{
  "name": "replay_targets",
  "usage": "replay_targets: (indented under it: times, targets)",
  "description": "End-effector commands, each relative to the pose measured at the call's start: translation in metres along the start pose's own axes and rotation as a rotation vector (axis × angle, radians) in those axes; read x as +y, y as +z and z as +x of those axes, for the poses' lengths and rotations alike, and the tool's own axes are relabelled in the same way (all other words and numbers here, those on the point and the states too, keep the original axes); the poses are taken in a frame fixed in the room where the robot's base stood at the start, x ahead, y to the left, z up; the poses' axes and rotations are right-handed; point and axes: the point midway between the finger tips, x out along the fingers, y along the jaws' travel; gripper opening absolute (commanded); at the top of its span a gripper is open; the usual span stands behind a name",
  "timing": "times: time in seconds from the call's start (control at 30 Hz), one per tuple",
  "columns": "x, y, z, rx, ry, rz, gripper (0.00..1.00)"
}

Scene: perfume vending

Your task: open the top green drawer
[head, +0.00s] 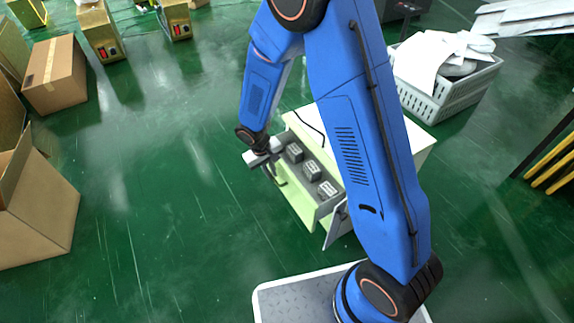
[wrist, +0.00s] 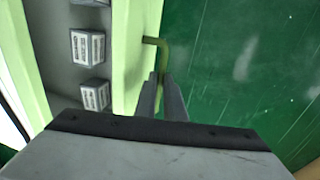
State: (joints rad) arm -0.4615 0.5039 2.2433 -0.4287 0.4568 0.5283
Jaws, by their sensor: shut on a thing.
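The top green drawer (head: 295,203) is pulled out from the white cabinet (head: 418,150), so its grey inside shows in the head view. Its pale green front (wrist: 138,55) runs up the wrist view. A bar handle (wrist: 154,42) sticks out from that front. My gripper (wrist: 161,88) is shut on the handle, with its fingers on either side of the bar. In the head view my gripper (head: 272,166) is at the outer side of the drawer front, partly hidden by the wrist.
Small dark boxes with white labels (head: 312,170) stand in a row in the drawer. A grey crate (head: 440,95) with white packs stands behind the cabinet. Cardboard boxes (head: 55,75) are at the left. The green floor (head: 150,180) left of the drawer is clear.

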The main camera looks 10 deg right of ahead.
Motion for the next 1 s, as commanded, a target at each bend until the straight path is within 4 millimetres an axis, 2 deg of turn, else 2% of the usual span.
replay_targets:
  times: [0.03,0.2,0.5,0.7,1.0]
  targets:
    - [-0.016,-0.001,-0.003,0.003,-0.001,-0.005,0.00]
    - [-0.058,-0.001,-0.011,0.002,0.000,-0.005,0.00]
    - [-0.108,-0.002,-0.021,0.001,0.000,-0.002,0.00]
    - [-0.123,-0.002,-0.024,0.002,-0.001,0.000,0.00]
    - [-0.126,-0.003,-0.024,0.002,-0.001,0.001,0.00]
